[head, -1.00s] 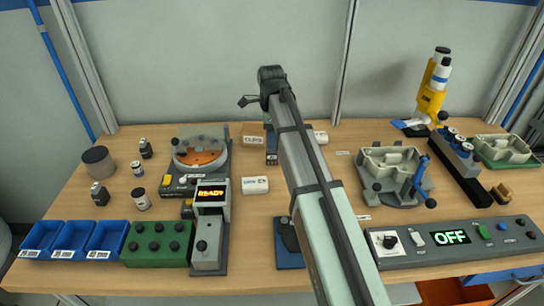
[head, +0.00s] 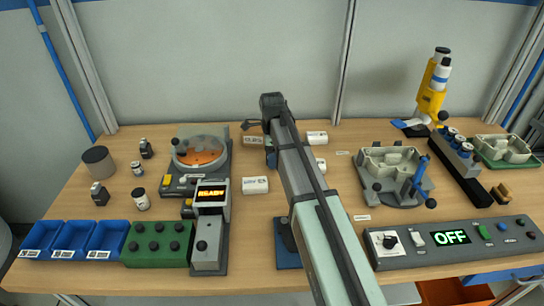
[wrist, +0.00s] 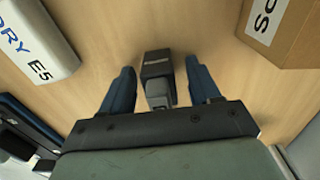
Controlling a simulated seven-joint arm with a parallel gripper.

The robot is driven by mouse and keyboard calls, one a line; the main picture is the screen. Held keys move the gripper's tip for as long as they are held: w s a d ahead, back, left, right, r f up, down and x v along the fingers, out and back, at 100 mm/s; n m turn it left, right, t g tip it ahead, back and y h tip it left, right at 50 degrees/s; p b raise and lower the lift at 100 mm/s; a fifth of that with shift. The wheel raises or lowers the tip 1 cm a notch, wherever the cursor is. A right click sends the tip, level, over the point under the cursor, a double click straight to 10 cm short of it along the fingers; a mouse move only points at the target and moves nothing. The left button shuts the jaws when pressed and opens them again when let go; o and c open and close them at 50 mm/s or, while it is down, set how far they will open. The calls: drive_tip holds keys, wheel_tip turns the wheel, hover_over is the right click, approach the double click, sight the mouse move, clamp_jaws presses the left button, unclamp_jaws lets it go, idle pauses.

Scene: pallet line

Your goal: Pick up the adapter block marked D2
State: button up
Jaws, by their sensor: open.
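In the wrist view a small dark block (wrist: 156,68) with a pale label strip and a grey part stands on the wooden table. Its marking is too small to read, so I cannot confirm that it is D2. My gripper (wrist: 161,82) is open, with one blue finger on each side of the block and a gap on both sides. Nothing is held. In the head view my arm hides most of this spot; only a bit of dark blue shows beside the arm.
A white labelled block (wrist: 35,38) lies left of the fingers and a cardboard box (wrist: 285,28) lies right. In the head view white blocks (head: 317,138) (head: 255,185) lie around my arm. A round orange-plate device (head: 201,152) stands left, a grey fixture (head: 395,172) right.

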drive_tip(key=c, duration=1.1)
